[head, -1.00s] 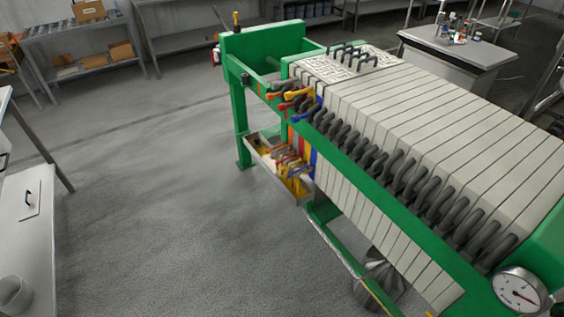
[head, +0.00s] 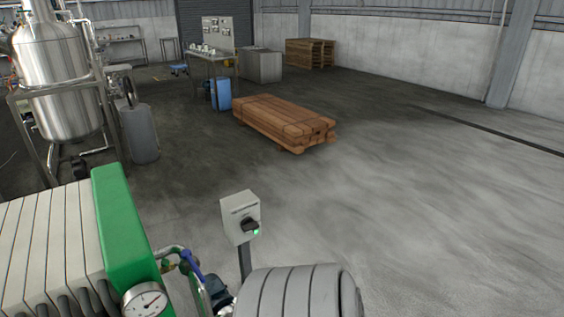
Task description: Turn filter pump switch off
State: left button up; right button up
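The pump switch is a light grey box (head: 241,217) on a dark post, in the lower middle of the head view. The filter press (head: 60,245), with pale plates and a green end frame, is at the lower left. A round gauge (head: 145,301) is on the press end. A blue pipe fitting (head: 190,264) lies between the press and the post. Neither of my grippers is in view.
A large grey ribbed rounded object (head: 295,292) is in the foreground, right of the switch post. A strapped stack of brown timber (head: 283,122) lies on the floor beyond. A steel tank (head: 58,75) stands at the left. The floor at the right is clear.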

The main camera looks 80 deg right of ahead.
aim_at(248, 224)
jog(key=z, duration=2.25)
